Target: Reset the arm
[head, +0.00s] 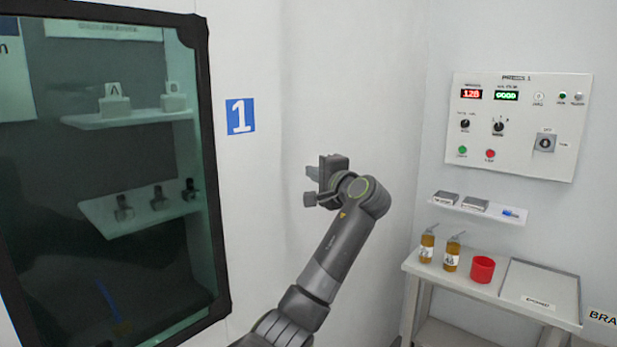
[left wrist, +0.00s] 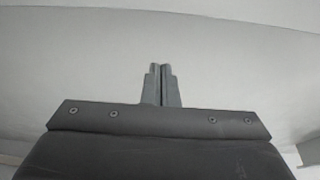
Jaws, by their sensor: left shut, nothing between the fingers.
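My left gripper (head: 312,184) is raised in front of the white wall in the head view, at the end of my dark grey arm. Its fingers point left, towards the blue sign with a 1. In the left wrist view the gripper's two fingers (left wrist: 161,84) are together with nothing between them. Only pale wall shows beyond them. My right gripper is in neither view.
A dark-framed glass window (head: 207,180) stands at left, with shelves behind it. At right, a control panel (head: 520,125) hangs above a small shelf (head: 478,210). Below is a table (head: 462,281) with two amber bottles, a red cup (head: 482,269) and a tray (head: 541,289).

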